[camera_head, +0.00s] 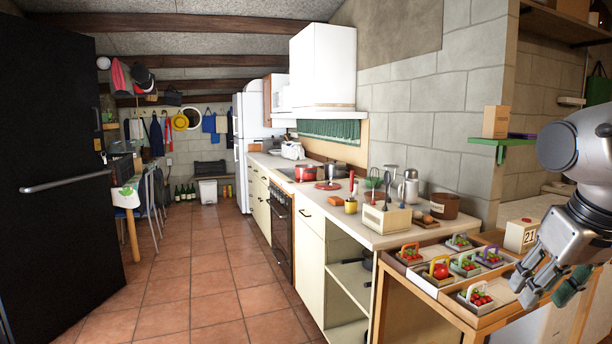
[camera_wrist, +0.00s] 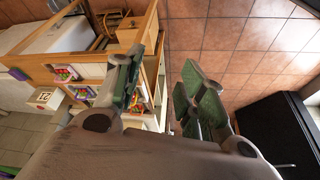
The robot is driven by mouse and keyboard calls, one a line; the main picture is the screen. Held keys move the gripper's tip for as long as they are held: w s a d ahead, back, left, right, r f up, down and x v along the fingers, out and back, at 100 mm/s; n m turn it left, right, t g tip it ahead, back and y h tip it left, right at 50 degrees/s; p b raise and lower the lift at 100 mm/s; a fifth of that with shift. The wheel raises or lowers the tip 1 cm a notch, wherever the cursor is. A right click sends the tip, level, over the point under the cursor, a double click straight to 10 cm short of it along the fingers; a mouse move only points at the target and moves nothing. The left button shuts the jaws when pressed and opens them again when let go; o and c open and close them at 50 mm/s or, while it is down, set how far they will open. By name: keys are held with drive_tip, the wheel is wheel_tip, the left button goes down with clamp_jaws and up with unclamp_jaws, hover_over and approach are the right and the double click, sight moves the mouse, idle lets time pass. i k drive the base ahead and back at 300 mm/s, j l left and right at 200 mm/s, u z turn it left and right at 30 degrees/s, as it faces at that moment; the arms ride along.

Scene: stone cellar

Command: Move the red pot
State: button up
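The red pot (camera_head: 305,173) stands on the stove top along the right-hand counter in the head view, next to a steel pot (camera_head: 331,172). A flat red lid or pan (camera_head: 328,186) lies in front of them. I do not make out the red pot in the wrist view. My gripper (camera_head: 541,291) is at the far right of the head view, near the baskets and far from the pot. In the wrist view its green-padded fingers (camera_wrist: 163,66) stand apart with nothing between them.
Small baskets of red produce (camera_head: 441,269) sit in a wooden rack (camera_head: 410,277) beside my gripper. A numbered box (camera_head: 521,235) is behind it. The counter's near end holds a utensil block (camera_head: 386,217) and brown crock (camera_head: 445,206). The tiled floor (camera_head: 205,260) is clear; a black door (camera_head: 60,170) stands left.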

sight(301, 171)
drive_tip(key=i+j, duration=0.1)
drive_tip(key=j, duration=0.15)
drive_tip(key=i+j+u, duration=0.2)
drive_tip(key=i+j, duration=0.25)
drive_tip(key=i+j+u, duration=0.15)
drive_tip(key=i+j, duration=0.25)
drive_tip(key=i+j+u, duration=0.2)
drive_tip(key=i, duration=0.45)
drive_tip(key=i+u, duration=0.3)
drive_tip(key=i, duration=1.85)
drive_tip(key=i+z, duration=0.25)
drive_tip(key=i, duration=0.3)
drive_tip(key=i+j+z, duration=0.2)
drive_tip(key=i, duration=0.3)
drive_tip(key=i+z, duration=0.25)
drive_tip(key=z, duration=0.15)
drive_tip(key=i+z, duration=0.55)
drive_tip(key=z, duration=0.25)
drive_tip(key=i+j+z, duration=0.2)
drive_tip(key=z, duration=0.2)
drive_tip(key=i+j+z, duration=0.35)
drive_tip(key=l, duration=0.1)
